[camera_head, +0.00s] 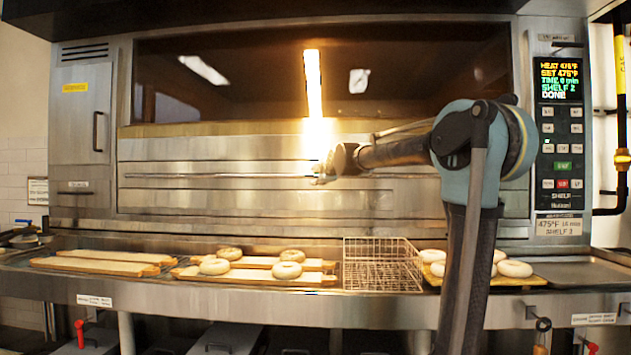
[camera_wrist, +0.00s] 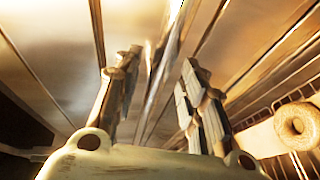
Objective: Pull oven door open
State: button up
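The oven door (camera_head: 220,150) is a wide steel panel with a dark window above, and it looks closed. Its long horizontal handle bar (camera_head: 220,176) runs across the front. My gripper (camera_head: 322,174) is at the middle of this bar in the head view. In the wrist view, my gripper (camera_wrist: 160,68) has its two fingers apart, with bright steel strips of the oven front between and beyond them. One thin bright strip between the fingers looks like the handle bar. I see gaps beside the fingers; contact with the bar cannot be made out.
Below the door a steel counter holds boards (camera_head: 105,262) at left, bagels (camera_head: 288,271) on boards, a wire basket (camera_head: 382,266) in the middle and more bagels (camera_head: 514,269) at right. A control panel (camera_head: 560,140) is at right. A bagel also shows in the wrist view (camera_wrist: 297,126).

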jog(key=shift+x, duration=1.05)
grip_shut()
